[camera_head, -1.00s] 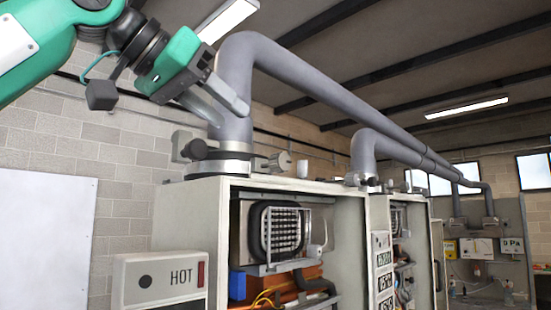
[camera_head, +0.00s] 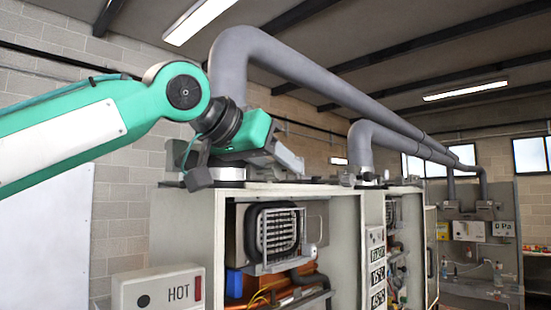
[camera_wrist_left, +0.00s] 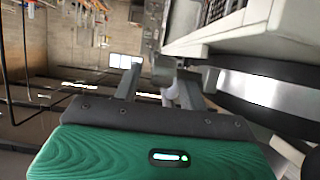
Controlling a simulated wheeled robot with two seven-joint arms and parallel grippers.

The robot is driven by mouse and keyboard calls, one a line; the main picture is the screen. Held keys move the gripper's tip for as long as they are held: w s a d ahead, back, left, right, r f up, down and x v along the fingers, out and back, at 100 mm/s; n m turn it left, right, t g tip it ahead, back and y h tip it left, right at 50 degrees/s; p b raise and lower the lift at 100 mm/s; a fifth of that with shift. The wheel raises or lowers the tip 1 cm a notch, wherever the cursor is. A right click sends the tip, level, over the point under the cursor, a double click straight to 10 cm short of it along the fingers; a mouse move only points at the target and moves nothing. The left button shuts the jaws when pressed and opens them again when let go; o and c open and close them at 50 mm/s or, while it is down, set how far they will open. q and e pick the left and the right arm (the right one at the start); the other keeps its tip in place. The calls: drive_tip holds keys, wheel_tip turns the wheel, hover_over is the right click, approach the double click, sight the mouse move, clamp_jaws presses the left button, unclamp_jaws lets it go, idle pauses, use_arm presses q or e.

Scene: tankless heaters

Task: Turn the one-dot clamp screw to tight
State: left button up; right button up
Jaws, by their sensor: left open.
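My left gripper (camera_head: 290,160) reaches across the front of the flue pipe's base, just above the heater's top, and points right. In the left wrist view its two fingers (camera_wrist_left: 158,88) are apart, with a grey blocky part (camera_wrist_left: 163,69) and a pale cylinder near or between their tips. I cannot tell whether they touch. A shiny collar band with dark edges (camera_wrist_left: 260,90) curves close on the right of that view. In the head view the arm hides most of the collar and its clamp screws. No dot marks can be read. My right gripper is out of view.
The near heater cabinet (camera_head: 340,225) stands open below the gripper. The thick grey flue pipe (camera_head: 232,65) rises behind my arm and runs right. A second flue (camera_head: 361,145) stands farther right. A HOT box (camera_head: 158,292) is at lower left.

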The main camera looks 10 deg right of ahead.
use_arm(q)
clamp_jaws()
drive_tip(key=shift+d+g, duration=0.1)
drive_tip(key=shift+g, duration=0.2)
drive_tip(key=shift+w+d+r+g+y, duration=0.1)
drive_tip(key=shift+g+y, duration=0.2)
drive_tip(key=shift+y, duration=0.4)
drive_tip(key=shift+w+g+y, duration=0.1)
drive_tip(key=shift+g+y, duration=0.2)
drive_tip(key=shift+y, duration=0.4)
drive_tip(key=shift+g+y, duration=0.7)
drive_tip(key=shift+y, duration=0.2)
unclamp_jaws()
